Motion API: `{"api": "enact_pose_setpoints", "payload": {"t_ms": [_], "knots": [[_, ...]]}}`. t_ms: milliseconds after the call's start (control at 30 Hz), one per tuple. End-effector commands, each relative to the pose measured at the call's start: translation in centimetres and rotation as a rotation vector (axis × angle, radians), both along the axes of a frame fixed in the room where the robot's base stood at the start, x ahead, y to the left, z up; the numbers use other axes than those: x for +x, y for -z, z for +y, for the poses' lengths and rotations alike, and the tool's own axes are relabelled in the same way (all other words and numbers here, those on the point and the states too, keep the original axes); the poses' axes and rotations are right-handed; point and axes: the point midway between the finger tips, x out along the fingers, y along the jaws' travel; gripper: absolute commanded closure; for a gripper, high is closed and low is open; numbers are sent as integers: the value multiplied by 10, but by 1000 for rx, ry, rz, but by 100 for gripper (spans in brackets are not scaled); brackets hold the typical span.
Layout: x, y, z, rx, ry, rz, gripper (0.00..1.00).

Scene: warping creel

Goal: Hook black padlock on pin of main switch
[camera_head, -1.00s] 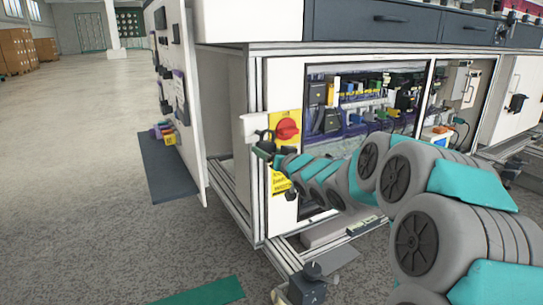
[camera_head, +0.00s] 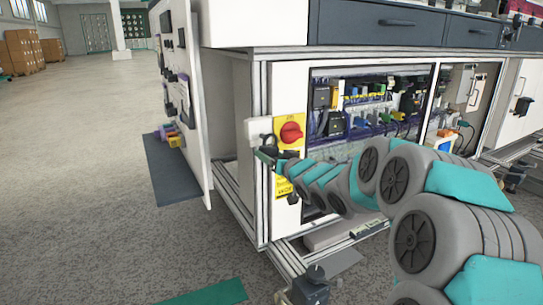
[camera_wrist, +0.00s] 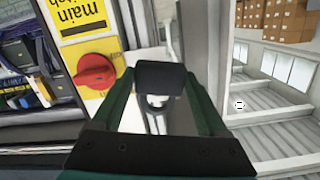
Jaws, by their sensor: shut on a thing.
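The main switch (camera_head: 291,132) is a red rotary knob on a yellow plate on the white cabinet front; it also shows at the left in the wrist view (camera_wrist: 95,72). My gripper (camera_wrist: 160,80) is shut on the black padlock (camera_wrist: 160,76), whose dark body sits between the green fingertips. The padlock's shackle is not clearly visible. In the head view my gripper (camera_head: 266,150) is just left of and slightly below the knob, near the cabinet edge. The pin is not clear; a pale metal part (camera_wrist: 156,101) shows below the padlock in the wrist view.
The open cabinet (camera_head: 360,110) with wiring and devices lies right of the switch. An open door panel (camera_head: 183,100) with mounted items stands to the left. A dark mat (camera_head: 175,180) lies on the floor beside it. Open floor stretches left.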

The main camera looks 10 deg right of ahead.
Motion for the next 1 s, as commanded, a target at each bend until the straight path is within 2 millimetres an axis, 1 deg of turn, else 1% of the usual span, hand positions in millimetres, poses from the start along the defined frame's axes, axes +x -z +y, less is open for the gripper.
{"api": "enact_pose_setpoints", "payload": {"t_ms": [33,533,800,1000], "knots": [[0,-2,0,1,0,0,95],[1,-1,0,1,0,-1,95],[11,-2,3,1,0,-2,95],[11,0,3,1,0,-2,95]]}}
